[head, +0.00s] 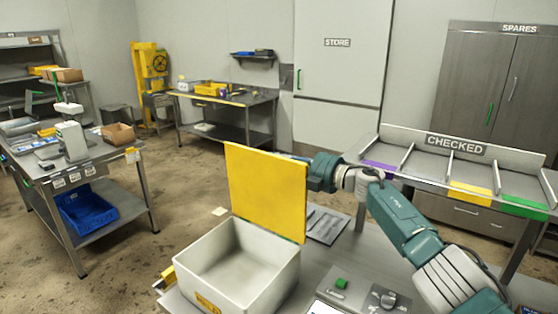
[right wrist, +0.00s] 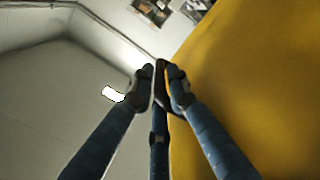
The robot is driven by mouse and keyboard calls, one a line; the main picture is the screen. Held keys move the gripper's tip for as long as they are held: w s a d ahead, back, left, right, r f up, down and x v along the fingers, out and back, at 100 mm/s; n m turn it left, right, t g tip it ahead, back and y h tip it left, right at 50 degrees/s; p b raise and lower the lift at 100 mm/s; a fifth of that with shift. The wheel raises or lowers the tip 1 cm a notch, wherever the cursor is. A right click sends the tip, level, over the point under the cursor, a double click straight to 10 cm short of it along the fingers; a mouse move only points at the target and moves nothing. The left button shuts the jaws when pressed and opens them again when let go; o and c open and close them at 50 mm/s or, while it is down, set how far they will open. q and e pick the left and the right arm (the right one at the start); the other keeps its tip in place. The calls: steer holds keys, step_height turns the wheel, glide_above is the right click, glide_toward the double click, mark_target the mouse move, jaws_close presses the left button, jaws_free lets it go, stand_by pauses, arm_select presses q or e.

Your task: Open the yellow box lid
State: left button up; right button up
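The yellow lid (head: 265,190) stands upright on the far side of the pale box (head: 205,285), and the box is open. Inside, the box looks empty. My right arm reaches in from the right, and its wrist is at the lid's right edge; the gripper itself is hidden behind the lid in the head view. In the right wrist view my right gripper (right wrist: 160,85) has its fingertips together, with the yellow lid (right wrist: 255,90) close along the right side. I see nothing clearly held; whether the fingers touch the lid I cannot tell. My left gripper is not in view.
The rack marked CHECKED (head: 455,148) stands at the right. A side bench (head: 95,165) with a blue crate (head: 85,208) is at left.

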steer(key=shift+o, duration=0.9)
steer(key=shift+s+d, duration=0.2)
steer(key=shift+d, duration=0.2)
steer(key=v, duration=1.1)
steer(key=shift+s+r, duration=0.1)
steer(key=shift+s, duration=0.05)
